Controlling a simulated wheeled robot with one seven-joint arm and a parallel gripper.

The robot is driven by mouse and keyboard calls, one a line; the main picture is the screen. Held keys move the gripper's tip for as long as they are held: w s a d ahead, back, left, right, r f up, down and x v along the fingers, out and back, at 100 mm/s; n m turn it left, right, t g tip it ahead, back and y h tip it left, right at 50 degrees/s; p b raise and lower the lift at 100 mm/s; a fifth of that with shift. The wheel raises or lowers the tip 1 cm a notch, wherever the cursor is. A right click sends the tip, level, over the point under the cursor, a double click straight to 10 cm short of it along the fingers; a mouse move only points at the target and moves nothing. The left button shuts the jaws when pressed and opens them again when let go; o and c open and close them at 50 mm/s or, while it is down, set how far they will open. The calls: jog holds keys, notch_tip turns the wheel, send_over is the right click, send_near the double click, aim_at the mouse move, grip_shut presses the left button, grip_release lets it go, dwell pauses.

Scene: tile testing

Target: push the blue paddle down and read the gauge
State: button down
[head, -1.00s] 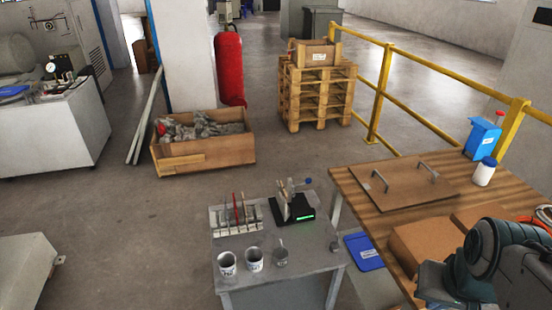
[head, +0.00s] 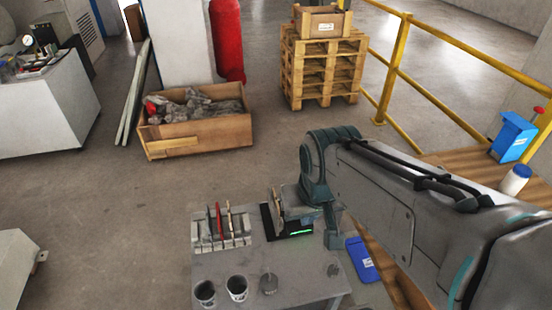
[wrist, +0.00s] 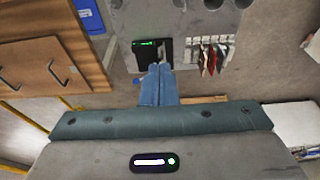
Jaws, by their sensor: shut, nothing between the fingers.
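A small black device with a lit green display (head: 299,233) stands on the grey table (head: 215,270), partly covered by my arm in the head view. It also shows in the wrist view (wrist: 140,52), just beyond my fingertips. A round dial gauge (head: 27,40) shows on the far left bench, too small to read.
A rack with red and pale strips (head: 221,228) stands left of the device. Cups (head: 237,288) stand at the table's front. A blue flat case (head: 361,259) lies to the right. The wooden bench (head: 460,160) and yellow railing (head: 397,60) are further right.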

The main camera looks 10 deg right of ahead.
jog(key=w+d+f+m+g+b, duration=0.1)
jog(key=w+d+f+m, duration=0.15)
jog(key=w, duration=0.35)
jog(key=w+d+f+m, duration=0.1)
jog(key=w+m, duration=0.3)
jog(key=w, duration=0.2)
jog(key=w+d+f+m+g+b, duration=0.1)
jog(key=w+d+m, duration=0.15)
jog(key=w, duration=0.35)
jog(key=w+d+f+m, duration=0.3)
jog(key=w+f+m, duration=0.1)
jog(key=w+f, duration=0.2)
jog(key=w+d+f+m+g+y+b, duration=0.1)
jog(key=w+d+f+m, duration=0.2)
jog(key=w+f, duration=0.3)
jog(key=shift+d+f+m, duration=0.35)
jog(key=shift+f+m, duration=0.25)
jog(key=shift+f, duration=0.25)
jog(key=shift+b, duration=0.3)
jog(key=shift+a+f+b, duration=0.2)
jog(key=shift+f+b, duration=1.1)
jog(key=shift+f, duration=0.45)
jog(key=shift+a+f+b, duration=0.2)
jog(key=shift+f+b, duration=1.05)
jog(key=shift+f, duration=0.55)
